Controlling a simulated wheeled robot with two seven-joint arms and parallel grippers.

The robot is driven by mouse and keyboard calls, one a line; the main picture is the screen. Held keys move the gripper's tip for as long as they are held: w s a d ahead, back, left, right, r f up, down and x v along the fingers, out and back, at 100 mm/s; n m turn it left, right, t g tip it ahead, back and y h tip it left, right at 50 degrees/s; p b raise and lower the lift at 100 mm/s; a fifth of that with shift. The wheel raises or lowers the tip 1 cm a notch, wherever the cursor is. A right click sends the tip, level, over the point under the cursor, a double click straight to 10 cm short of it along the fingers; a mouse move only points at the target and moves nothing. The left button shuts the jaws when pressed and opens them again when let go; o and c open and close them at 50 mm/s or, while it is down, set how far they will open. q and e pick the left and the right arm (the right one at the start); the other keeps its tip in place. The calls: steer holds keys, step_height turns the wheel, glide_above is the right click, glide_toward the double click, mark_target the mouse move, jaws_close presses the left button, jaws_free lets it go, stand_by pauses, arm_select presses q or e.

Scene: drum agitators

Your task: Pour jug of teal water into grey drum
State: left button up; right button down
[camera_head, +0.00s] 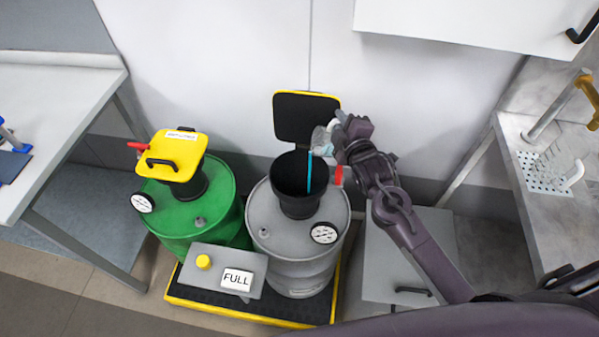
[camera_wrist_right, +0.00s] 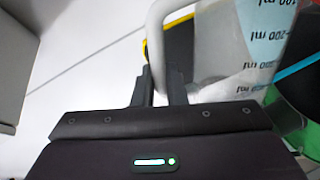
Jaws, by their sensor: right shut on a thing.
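The grey drum (camera_head: 290,255) stands on the floor pallet with its black funnel (camera_head: 301,202) open and its black lid (camera_head: 303,117) raised behind. My right gripper (camera_head: 343,138) is shut on the handle of the clear jug (camera_head: 321,140) and holds it tilted above the funnel. A teal stream (camera_head: 310,172) runs from the jug down into the funnel. In the right wrist view the jug (camera_wrist_right: 228,50) shows its ml marks, and its white handle (camera_wrist_right: 157,45) is between the fingers. How much water is left in the jug I cannot tell. My left gripper is not in view.
A green drum (camera_head: 190,222) with a shut yellow lid (camera_head: 175,152) stands left of the grey one. A grey box with a yellow button (camera_head: 203,262) and a "FULL" sign (camera_head: 237,280) is in front. A table (camera_head: 60,85) is left, a sink counter (camera_head: 560,215) right.

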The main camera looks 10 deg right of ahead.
mark_target(322, 127)
steer(key=shift+w+a+f+n, duration=0.15)
steer(key=shift+a+n, duration=0.2)
steer(key=shift+a, duration=0.5)
steer(key=shift+s+a+f+n, duration=0.1)
steer(key=shift+a+n, duration=0.25)
steer(key=shift+a, duration=0.45)
steer(key=shift+w+a+f+n+h+p, duration=0.1)
steer(key=shift+a+f+n+h+p, duration=0.15)
steer(key=shift+a+n+h+p, duration=0.3)
